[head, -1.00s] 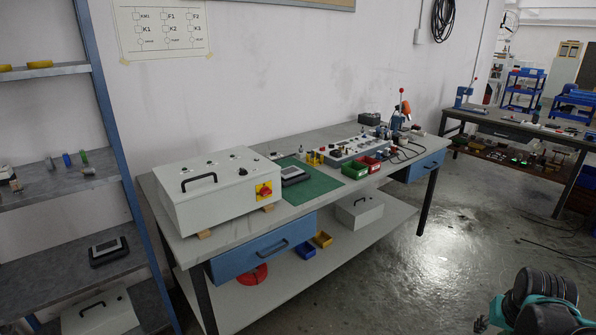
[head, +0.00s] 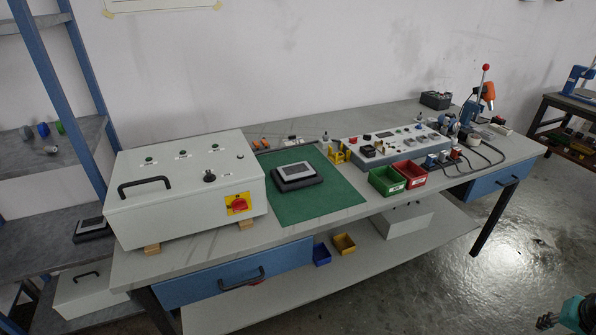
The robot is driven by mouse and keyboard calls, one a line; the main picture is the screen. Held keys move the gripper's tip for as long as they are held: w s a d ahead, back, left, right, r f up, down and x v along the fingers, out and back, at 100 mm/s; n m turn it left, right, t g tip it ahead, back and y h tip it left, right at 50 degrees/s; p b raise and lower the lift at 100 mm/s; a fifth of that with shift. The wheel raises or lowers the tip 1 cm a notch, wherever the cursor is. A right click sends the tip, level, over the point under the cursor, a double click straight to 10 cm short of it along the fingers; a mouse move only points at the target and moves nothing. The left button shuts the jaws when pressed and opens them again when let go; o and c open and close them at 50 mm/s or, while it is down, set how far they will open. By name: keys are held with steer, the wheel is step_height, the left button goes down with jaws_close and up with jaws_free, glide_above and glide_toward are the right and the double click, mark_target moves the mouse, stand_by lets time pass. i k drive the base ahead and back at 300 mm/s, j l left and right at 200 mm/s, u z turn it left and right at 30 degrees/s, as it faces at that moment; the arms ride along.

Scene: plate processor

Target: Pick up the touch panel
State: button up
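A touch panel (head: 296,175), a dark slab with a light grey screen, lies flat on the green mat (head: 338,201) on the workbench. My gripper (head: 548,321) shows at the bottom right corner, far from the bench and the panel. Only a small part of it is visible, and its fingers are too small to read.
A large white control box (head: 185,187) stands left of the mat. A green bin (head: 387,181) and a red bin (head: 411,173) stand right of it, before a control console (head: 395,145). A drill press (head: 478,100) stands farther right. Open floor lies in front of the bench.

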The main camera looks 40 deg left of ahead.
mark_target(292, 173)
steer(key=i+u, duration=0.25)
steer(key=u, duration=0.15)
steer(key=i+l+u, duration=0.1)
steer(key=u, duration=0.3)
steer(key=i, duration=0.1)
